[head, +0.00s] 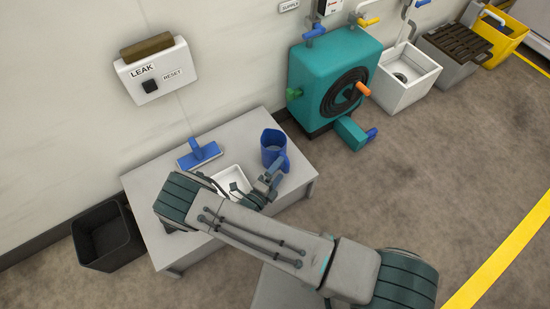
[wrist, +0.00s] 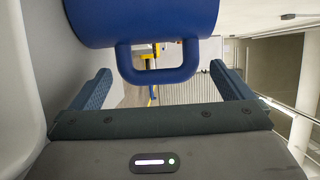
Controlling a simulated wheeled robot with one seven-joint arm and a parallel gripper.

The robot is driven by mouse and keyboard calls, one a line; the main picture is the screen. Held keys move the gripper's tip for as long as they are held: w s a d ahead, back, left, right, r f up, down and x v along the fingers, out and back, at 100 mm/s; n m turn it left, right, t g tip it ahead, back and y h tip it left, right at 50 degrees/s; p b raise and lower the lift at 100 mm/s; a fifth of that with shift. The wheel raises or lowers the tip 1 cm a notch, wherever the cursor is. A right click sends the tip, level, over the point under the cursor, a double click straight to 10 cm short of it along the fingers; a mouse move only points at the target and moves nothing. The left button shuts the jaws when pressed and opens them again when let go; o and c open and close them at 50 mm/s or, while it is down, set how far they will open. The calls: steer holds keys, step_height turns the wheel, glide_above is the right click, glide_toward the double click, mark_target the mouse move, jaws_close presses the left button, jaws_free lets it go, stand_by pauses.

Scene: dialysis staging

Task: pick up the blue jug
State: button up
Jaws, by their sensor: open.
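The blue jug (head: 270,147) stands upright on the light grey table (head: 225,136), near its right back part. In the wrist view the jug (wrist: 140,22) fills the top, with its handle (wrist: 157,75) pointing toward my gripper. My gripper (wrist: 165,85) is open, with one finger on each side of the handle and visible gaps to both. In the head view my gripper (head: 272,178) is beside the jug on its near side, partly hidden by my arm.
A blue-headed squeegee-like tool (head: 199,154) and a white tray (head: 231,175) lie on the table left of the jug. A black bin (head: 105,236) stands left of the table. A teal machine (head: 330,75) with a hose reel stands behind right. Floor to the right is clear.

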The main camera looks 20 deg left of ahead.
mark_target(288, 160)
steer(key=b+x, duration=0.2)
steer(key=x, duration=0.4)
steer(key=shift+w+d+f, duration=0.1)
steer(key=shift+w+f, duration=0.05)
steer(key=shift+w, duration=0.05)
steer(key=c, duration=1.1)
